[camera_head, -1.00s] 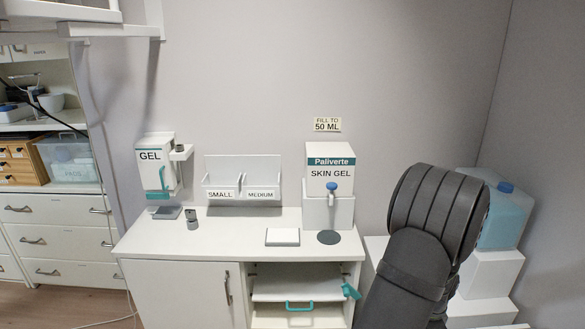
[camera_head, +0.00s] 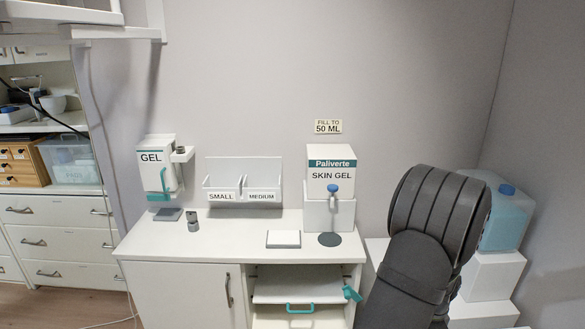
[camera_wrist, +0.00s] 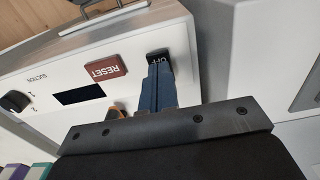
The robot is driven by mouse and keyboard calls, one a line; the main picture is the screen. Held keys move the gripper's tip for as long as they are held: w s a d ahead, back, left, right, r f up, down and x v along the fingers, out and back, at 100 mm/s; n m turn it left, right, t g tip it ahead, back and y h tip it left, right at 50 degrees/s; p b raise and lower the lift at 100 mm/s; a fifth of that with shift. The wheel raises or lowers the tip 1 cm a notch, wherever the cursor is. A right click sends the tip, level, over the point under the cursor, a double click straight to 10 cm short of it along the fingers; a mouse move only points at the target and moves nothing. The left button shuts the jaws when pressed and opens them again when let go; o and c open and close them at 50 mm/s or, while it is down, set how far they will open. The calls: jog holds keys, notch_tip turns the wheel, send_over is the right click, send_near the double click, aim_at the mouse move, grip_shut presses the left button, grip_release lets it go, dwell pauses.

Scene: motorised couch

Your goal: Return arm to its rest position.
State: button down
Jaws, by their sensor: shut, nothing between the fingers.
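My arm (camera_head: 430,225) shows in the head view as thick dark grey links at the right, in front of the counter's right end. My gripper is out of the head view. In the wrist view, my gripper (camera_wrist: 159,75) shows as narrow blue fingers close together, with nothing seen between them. Their tips appear just in front of a black OFF switch (camera_wrist: 158,56) on a white panel; I cannot tell whether they touch it.
The panel has a red RESET button (camera_wrist: 105,69) and a dark display (camera_wrist: 79,94). A blue container (camera_head: 507,222) stands behind my arm.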

notch_tip(320, 180, up, 9)
jog(key=shift+f, duration=0.15)
dwell(0.4)
jog(key=r, duration=0.1)
jog(key=d+r, duration=0.1)
jog(key=r, duration=0.1)
jog(key=d+r, duration=0.1)
jog(key=r, duration=0.1)
notch_tip(320, 180, down, 14)
dwell(0.7)
